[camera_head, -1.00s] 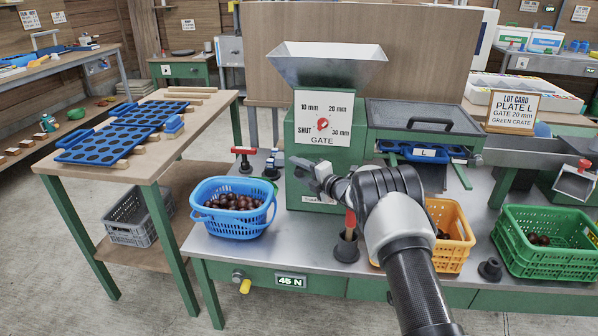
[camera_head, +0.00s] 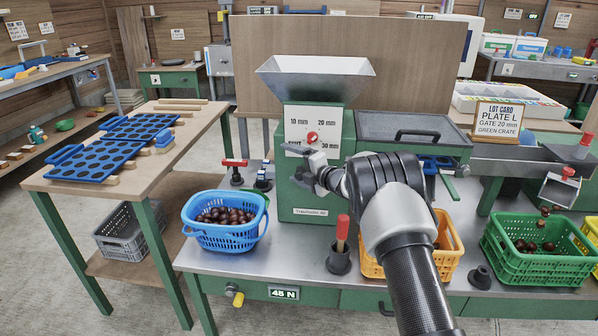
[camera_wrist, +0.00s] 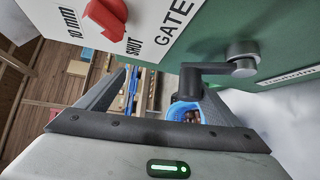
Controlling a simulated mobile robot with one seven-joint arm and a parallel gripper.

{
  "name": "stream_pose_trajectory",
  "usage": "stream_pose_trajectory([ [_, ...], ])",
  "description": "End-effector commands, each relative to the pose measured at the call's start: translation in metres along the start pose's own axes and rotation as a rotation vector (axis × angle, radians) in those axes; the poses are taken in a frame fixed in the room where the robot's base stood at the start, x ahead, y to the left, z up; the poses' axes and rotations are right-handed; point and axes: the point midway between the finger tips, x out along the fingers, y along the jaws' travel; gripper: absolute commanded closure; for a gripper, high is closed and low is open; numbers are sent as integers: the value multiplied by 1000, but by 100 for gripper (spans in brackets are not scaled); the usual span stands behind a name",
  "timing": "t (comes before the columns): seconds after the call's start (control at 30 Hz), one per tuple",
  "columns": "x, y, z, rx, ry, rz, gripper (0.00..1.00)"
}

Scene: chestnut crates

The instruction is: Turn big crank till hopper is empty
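The steel hopper (camera_head: 315,85) stands on a green machine (camera_head: 320,185); its floor is hidden and no chestnuts show above its rim. The red gate knob (camera_head: 312,137) is on the white dial plate and also shows in the wrist view (camera_wrist: 105,15). The big crank (camera_wrist: 215,68), a dark arm on a round hub, is below the dial. My gripper (camera_head: 315,172) is at the machine's front and hides most of the crank in the head view. In the wrist view its fingers stand apart, with the crank handle between them, near the right finger. Touch is unclear.
Chestnuts (camera_head: 545,212) hang in the air below a chute tray (camera_head: 560,190), above the green crate (camera_head: 520,262). A blue basket (camera_head: 222,238) of chestnuts stands left. A red-handled tool stands in a black cup (camera_head: 339,261). An orange crate (camera_head: 445,258) is partly behind my arm.

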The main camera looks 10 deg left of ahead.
Motion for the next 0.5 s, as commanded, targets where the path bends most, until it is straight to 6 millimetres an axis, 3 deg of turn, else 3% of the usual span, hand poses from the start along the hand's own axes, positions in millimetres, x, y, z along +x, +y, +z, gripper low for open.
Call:
stream_pose_trajectory([
  [0.03, 2, 17, -5, -3, 12, 32, 34],
  [0.37, -17, 4, -8, -5, 13, 31, 56],
  [0.5, -26, -3, -8, -5, 10, 27, 57],
])
